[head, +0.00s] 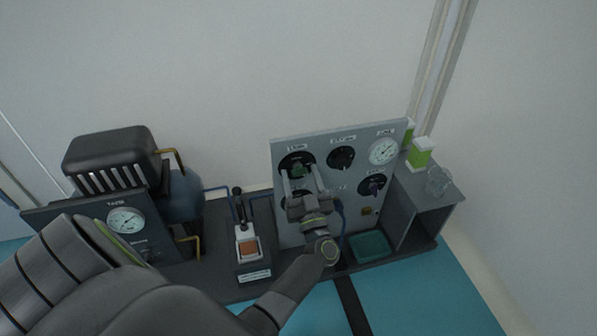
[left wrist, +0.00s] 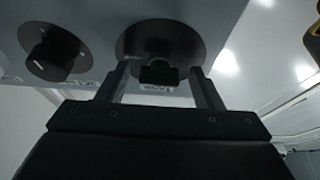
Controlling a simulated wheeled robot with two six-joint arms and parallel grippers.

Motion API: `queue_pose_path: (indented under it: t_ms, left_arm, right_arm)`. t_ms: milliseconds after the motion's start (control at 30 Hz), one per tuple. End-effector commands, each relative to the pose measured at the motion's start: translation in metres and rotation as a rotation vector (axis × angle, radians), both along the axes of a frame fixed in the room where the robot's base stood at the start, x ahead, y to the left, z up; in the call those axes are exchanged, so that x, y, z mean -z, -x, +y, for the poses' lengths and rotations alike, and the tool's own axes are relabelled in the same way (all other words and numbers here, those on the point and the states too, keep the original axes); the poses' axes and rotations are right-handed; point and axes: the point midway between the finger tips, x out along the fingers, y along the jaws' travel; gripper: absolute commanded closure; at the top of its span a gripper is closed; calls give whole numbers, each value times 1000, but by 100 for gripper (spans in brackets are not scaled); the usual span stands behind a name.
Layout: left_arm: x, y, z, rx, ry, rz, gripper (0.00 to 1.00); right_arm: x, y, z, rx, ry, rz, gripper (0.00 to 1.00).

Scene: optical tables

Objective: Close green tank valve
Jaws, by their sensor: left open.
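Part of the panel's lower left is hidden by my gripper and arm. My right gripper is not in view.
Another black knob (head: 341,158) is to the right, then a gauge (head: 383,151). A teal tray (head: 371,247) lies below the panel.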

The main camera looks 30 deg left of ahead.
Motion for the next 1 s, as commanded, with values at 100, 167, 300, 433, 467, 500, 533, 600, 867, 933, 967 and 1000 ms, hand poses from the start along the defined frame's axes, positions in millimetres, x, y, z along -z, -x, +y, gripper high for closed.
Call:
queue_pose_path:
  t_ms: [100,167,300,433,467,500,533,600,867,933,967,1000]
  left_arm:
    - [0,0,0,0,0,0,40]
    - [0,0,0,0,0,0,40]
    - [0,0,0,0,0,0,50]
    - [0,0,0,0,0,0,68]
    - [0,0,0,0,0,0,71]
    - [0,0,0,0,0,0,77]
    - [0,0,0,0,0,0,81]
    - [0,0,0,0,0,0,85]
    - [0,-1,0,1,24,-26,85]
    - [0,-1,-1,1,42,-49,85]
    - [0,-1,-1,0,51,-60,85]
    - [0,-1,-1,1,66,-77,85]
  right_arm:
    - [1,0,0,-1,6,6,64]
    - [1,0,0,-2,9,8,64]
    - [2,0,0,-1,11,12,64]
    - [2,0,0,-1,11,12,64]
    - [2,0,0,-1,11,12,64]
    - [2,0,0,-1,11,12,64]
    - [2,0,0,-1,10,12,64]
    - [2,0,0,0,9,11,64]
    - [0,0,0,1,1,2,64]
    - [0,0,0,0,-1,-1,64]
    - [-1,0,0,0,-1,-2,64]
    - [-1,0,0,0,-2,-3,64]
